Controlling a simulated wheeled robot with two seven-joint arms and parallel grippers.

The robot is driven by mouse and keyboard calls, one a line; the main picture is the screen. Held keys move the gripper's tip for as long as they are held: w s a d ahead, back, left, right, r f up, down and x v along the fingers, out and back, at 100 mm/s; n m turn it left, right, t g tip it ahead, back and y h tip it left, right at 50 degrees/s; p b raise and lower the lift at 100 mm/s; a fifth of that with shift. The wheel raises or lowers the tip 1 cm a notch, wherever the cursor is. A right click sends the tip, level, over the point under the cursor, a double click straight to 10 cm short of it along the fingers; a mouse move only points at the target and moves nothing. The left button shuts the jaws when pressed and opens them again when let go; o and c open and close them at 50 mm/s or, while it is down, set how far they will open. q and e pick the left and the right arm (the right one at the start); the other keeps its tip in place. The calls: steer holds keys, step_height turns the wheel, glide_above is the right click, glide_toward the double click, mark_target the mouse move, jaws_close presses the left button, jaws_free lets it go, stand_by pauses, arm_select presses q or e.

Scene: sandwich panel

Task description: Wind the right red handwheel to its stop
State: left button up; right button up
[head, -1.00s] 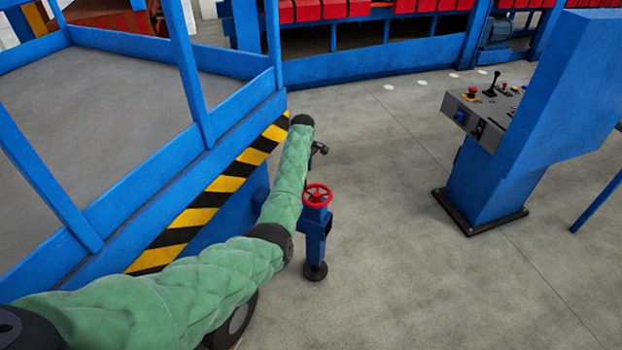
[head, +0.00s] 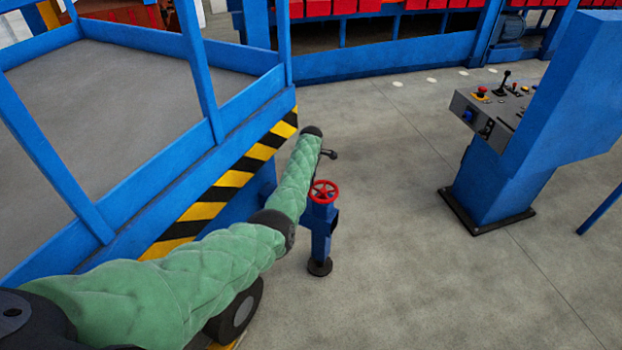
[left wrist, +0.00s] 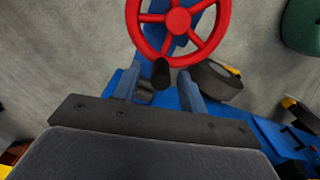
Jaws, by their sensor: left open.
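A red handwheel (head: 323,191) with several spokes sits on top of a blue post (head: 321,235) beside the platform's corner; it is the only handwheel in view. In the left wrist view the handwheel (left wrist: 178,20) is large and close, with a black knob (left wrist: 161,73) on its near rim. My left gripper (head: 328,154) shows small and dark just beyond the wheel in the head view. In the left wrist view my left gripper (left wrist: 159,82) is open, its two fingers on either side of the knob. Contact with the knob cannot be told.
A blue railed platform (head: 222,165) with a yellow-black striped edge stands at the left, close to my left arm. A control console (head: 490,175) stands at the right. The grey floor (head: 410,270) between them is clear.

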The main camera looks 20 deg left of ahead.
arm_select(q)
steer(key=shift+f, duration=0.75)
jaws_close()
